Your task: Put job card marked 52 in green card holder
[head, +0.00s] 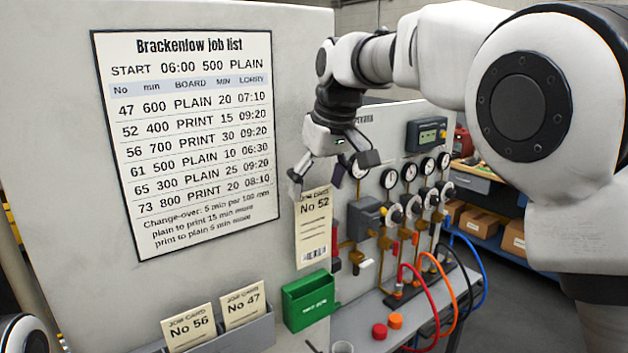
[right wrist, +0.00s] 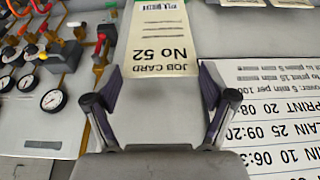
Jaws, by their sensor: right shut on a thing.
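The job card marked No 52 (head: 313,228) is cream and hangs upright below my right gripper (head: 322,178). In the right wrist view the card (right wrist: 163,42) lies between the two fingertips of my right gripper (right wrist: 157,85), which is shut on its upper part. The green card holder (head: 308,301) is on the panel, just below the card's lower edge in the head view. The card is above the holder and outside it; the exact depth gap is hard to tell. My left gripper is not in view.
A grey rack (head: 240,338) at the bottom holds cards No 56 (head: 188,327) and No 47 (head: 243,305). A job list (head: 190,140) is on the panel at left. Gauges, valves (head: 398,213) and coloured hoses (head: 425,290) stand close on the right.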

